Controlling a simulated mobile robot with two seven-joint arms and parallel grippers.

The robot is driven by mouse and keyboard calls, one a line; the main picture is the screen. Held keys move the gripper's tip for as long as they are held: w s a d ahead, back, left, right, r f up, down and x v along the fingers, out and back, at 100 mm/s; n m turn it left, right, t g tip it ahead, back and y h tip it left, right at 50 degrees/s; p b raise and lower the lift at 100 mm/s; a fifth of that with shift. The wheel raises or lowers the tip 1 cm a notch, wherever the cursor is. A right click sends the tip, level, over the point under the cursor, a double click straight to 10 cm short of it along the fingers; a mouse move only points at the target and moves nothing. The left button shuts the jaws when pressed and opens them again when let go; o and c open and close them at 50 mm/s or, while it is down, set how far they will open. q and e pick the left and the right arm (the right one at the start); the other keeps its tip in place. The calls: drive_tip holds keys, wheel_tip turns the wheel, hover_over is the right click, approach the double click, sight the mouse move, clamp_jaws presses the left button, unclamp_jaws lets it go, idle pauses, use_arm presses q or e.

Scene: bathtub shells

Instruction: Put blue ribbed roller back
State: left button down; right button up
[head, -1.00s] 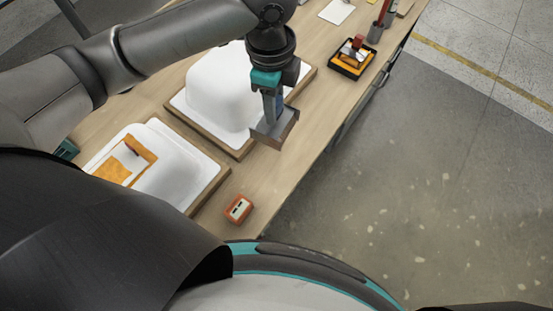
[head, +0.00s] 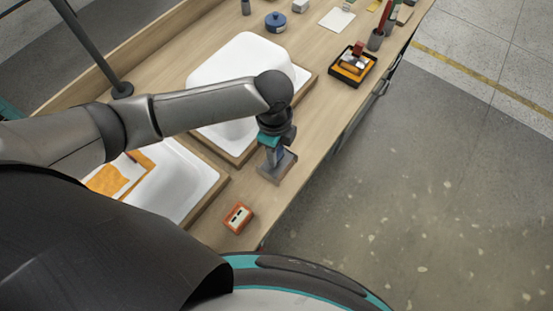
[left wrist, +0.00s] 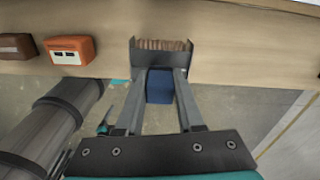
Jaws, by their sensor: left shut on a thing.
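My left gripper (head: 271,157) is shut on a tool with a blue handle (left wrist: 160,86) and a grey, bracket-like head (head: 280,169). It looks like the blue ribbed roller; brown, ribbed material shows inside the head (left wrist: 162,46) in the left wrist view. The head points down by the bench's front edge, beside the large white shell (head: 228,132). I cannot tell whether it touches the bench. A black tray (head: 336,75) holding a yellow-orange item and a red-handled tool (head: 357,48) stands farther back at the right. My right gripper is not in view.
An orange box (head: 239,217) lies near the front edge; it also shows in the left wrist view (left wrist: 70,50). A second white shell (head: 185,180) carries orange cloth (head: 107,181). A dark cup (head: 375,41) holds tools. Bare bench (head: 318,105) lies between gripper and tray.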

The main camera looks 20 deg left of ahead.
use_arm(q)
drive_tip(key=shift+f+b, duration=0.35)
drive_tip(key=shift+f, duration=1.8)
drive_tip(key=c, duration=0.5)
unclamp_jaws()
drive_tip(key=shift+f, duration=0.15)
drive_tip(key=r+p, duration=0.2)
drive_tip(key=r, duration=1)
drive_tip(key=shift+a+r, duration=0.15)
drive_tip(key=shift+a, duration=0.05)
drive_tip(key=shift+s, duration=0.1)
